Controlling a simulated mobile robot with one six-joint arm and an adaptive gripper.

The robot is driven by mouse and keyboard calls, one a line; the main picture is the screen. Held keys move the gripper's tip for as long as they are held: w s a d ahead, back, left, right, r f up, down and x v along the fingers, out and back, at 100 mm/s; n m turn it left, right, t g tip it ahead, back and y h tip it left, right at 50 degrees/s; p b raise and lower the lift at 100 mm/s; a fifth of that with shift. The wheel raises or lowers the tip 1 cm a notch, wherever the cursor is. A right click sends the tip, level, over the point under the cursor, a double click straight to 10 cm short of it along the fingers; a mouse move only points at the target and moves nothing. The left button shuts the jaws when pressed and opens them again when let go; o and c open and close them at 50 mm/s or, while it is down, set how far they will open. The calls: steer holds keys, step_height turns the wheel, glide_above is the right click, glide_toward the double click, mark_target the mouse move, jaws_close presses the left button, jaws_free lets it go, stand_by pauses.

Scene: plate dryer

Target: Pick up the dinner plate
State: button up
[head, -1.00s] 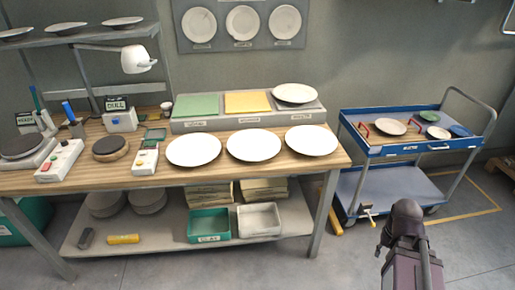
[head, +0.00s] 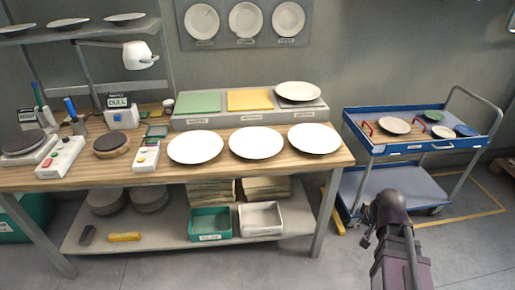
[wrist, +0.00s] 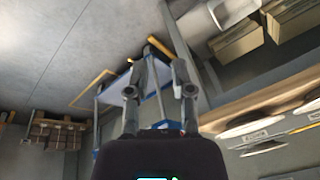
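Three large white plates lie flat in a row on the wooden bench top: a left plate (head: 195,147), a middle plate (head: 256,143) and a right plate (head: 314,139). Another white plate (head: 297,91) sits on the right end of the raised grey stand behind them. I cannot tell which is the dinner plate. In the wrist view, pale plates (wrist: 250,126) show at the right, seen upside down. My gripper (wrist: 159,62) has its two fingers apart with nothing between them. In the head view my arm is at the lower right, away from the plates.
A blue cart (head: 410,148) with smaller plates stands right of the bench (head: 110,177). Switch boxes and round pads crowd the bench's left. A green bin (head: 210,223) and a white bin (head: 261,218) sit on the lower shelf. The floor before the bench is clear.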

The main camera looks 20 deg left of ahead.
steer(key=w+a+r+m+t+y+b, duration=0.1)
steer(key=w+a, duration=0.3)
steer(key=a, duration=0.7)
steer(key=w+a+r+m+t+y+b, duration=0.2)
steer(key=w+a+m+t+y, duration=0.1)
steer(key=a, duration=0.9)
steer(key=w+a+r+m+t+y+b, duration=0.2)
steer(key=w+a+m+t+y, duration=0.1)
steer(key=a, duration=0.8)
steer(key=shift+w+a+m+y, duration=0.15)
steer(key=shift+w+m+y, duration=0.2)
steer(key=shift+w, duration=0.55)
steer(key=b, duration=0.3)
glide_toward(265, 155)
steer(key=s+f+x, duration=0.1)
steer(key=x, duration=0.3)
steer(key=shift+w+a+r, duration=0.1)
steer(key=shift+w+a, duration=0.2)
steer(key=shift+w+b+x, duration=0.25)
steer(key=shift+b+x, duration=0.8)
steer(key=shift+x, duration=1.55)
steer(key=shift+d+r, duration=0.15)
steer(key=shift+r, duration=0.05)
